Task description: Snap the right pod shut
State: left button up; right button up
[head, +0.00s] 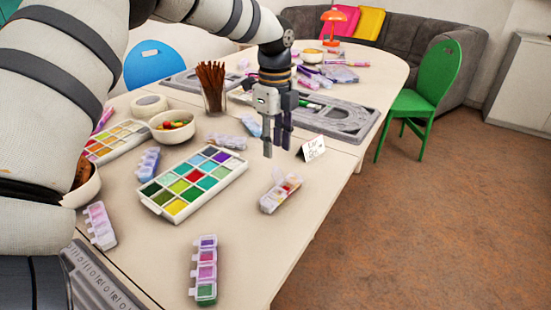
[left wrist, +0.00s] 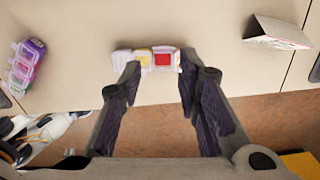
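The rightmost pod (head: 281,194), a small clear bead box, stands on the table near its right edge. Some of its lid stands up, open, at the far end, and red and yellow beads show inside. In the left wrist view this pod (left wrist: 147,60) lies just past my fingertips, with a red and a yellow compartment. My left gripper (head: 277,150) points down above and behind the pod in the head view. Its two dark fingers (left wrist: 160,72) are spread and empty, and I see no contact. My right gripper is not in view.
A bead tray (head: 179,215) lies left of the pod, and another pod (head: 204,270) stands in front. A folded card (head: 312,149) stands behind it to the right. Pencils in a glass (head: 213,90) and a bowl (head: 172,126) stand farther left. Bare table surrounds the pod.

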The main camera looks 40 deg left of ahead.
aim_at(276, 170)
pick_arm(q)
jog(key=f, duration=0.5)
jog(key=shift+w+a+f, duration=0.1)
jog(key=shift+w+f, duration=0.1)
jog(key=shift+f, duration=0.2)
grip_shut()
